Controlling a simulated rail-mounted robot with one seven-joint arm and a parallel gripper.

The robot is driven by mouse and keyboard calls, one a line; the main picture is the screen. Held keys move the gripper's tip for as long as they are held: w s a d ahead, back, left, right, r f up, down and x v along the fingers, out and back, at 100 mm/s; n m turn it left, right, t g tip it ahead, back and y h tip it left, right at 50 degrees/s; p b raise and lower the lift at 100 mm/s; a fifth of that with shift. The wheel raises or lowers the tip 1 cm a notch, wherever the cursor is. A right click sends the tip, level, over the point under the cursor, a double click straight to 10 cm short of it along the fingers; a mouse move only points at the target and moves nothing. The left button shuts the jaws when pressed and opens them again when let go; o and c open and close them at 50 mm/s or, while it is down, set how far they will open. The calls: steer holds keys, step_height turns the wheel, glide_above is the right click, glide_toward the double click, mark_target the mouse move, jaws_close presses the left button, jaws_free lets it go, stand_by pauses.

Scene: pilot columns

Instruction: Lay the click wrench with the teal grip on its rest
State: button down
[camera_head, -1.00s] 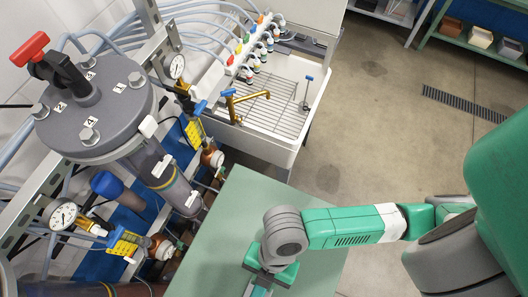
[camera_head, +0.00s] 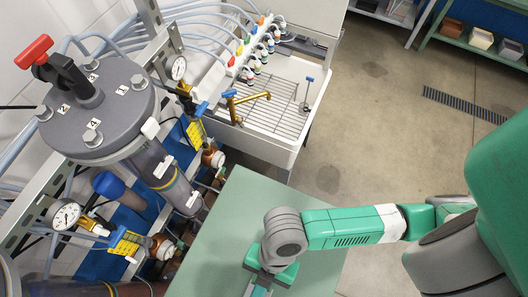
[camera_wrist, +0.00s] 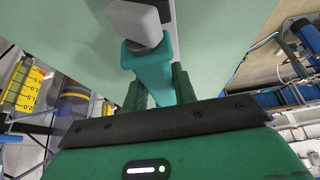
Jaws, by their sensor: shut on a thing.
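My gripper (camera_wrist: 160,92) is shut on the teal grip (camera_wrist: 152,66) of a tool, which I take to be the click wrench. The grip stands between the two dark green fingers in the wrist view. A grey block-shaped piece (camera_wrist: 137,22) shows at its far end; I cannot tell whether it belongs to the wrench. The rest of the tool is hidden by my gripper. In the head view my gripper (camera_head: 260,285) is over the pale green bench top (camera_head: 225,235) at the bottom edge, with its tips cut off. I cannot make out the wrench's rest.
Grey columns with a red-handled valve (camera_head: 33,50), gauges (camera_head: 65,215) and pipes stand left of the bench. A white sink tray (camera_head: 285,140) with a wire grid and brass tap (camera_head: 248,97) lies beyond it. Open floor (camera_head: 370,130) is to the right.

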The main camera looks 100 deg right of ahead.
steer(key=shift+f, duration=0.25)
stand_by(0.4)
steer(key=shift+f+b, duration=0.7)
steer(key=shift+f, duration=0.35)
steer(key=c, duration=1)
jaws_free()
steer(key=shift+c, duration=0.2)
steer(key=v, duration=0.7)
steer(key=shift+s+d+r, duration=0.1)
steer(key=shift+d+r, duration=0.05)
steer(key=shift+r, duration=0.2)
